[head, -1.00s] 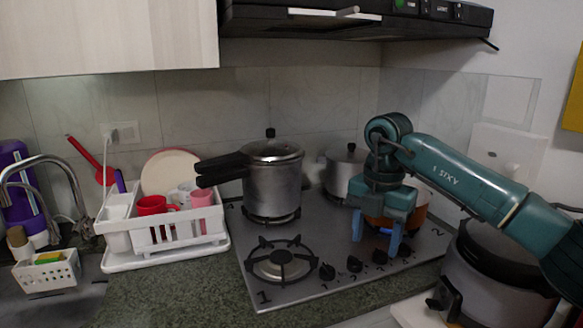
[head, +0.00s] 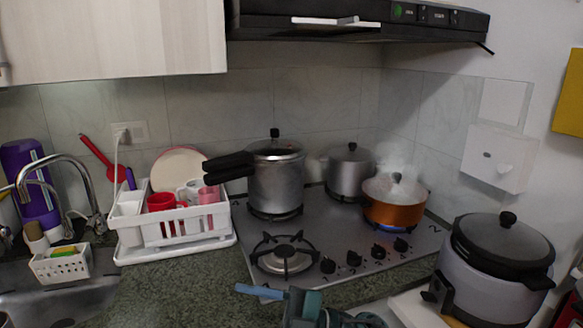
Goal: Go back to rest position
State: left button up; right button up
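My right gripper (head: 262,292) is low at the bottom middle of the head view, at the counter's front edge. It has a teal body and a blue finger pointing left. Only one finger shows clearly, so I cannot tell whether it is open or shut. No object shows at its fingertip. It is apart from the stove. My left gripper is not in view.
An orange pot (head: 394,213) with steam stands over a blue flame (head: 390,228) on the stove (head: 330,285). A pressure cooker (head: 276,185) and a grey pot (head: 348,172) stand behind. A rice cooker (head: 490,285) is at right, a dish rack (head: 180,238) at left.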

jog(key=d+f+m+t+h+p, duration=0.1)
jog(key=d+f+m+t+h, duration=0.9)
jog(key=m+t, duration=0.75)
jog(key=s+d+f+m+g+h, duration=0.7)
jog(key=s+d+f, duration=0.4)
jog(key=s+f, duration=0.2)
jog(key=shift+f+g+p, duration=0.35)
jog(key=shift+f+p, duration=0.05)
jog(key=shift+f, duration=0.55)
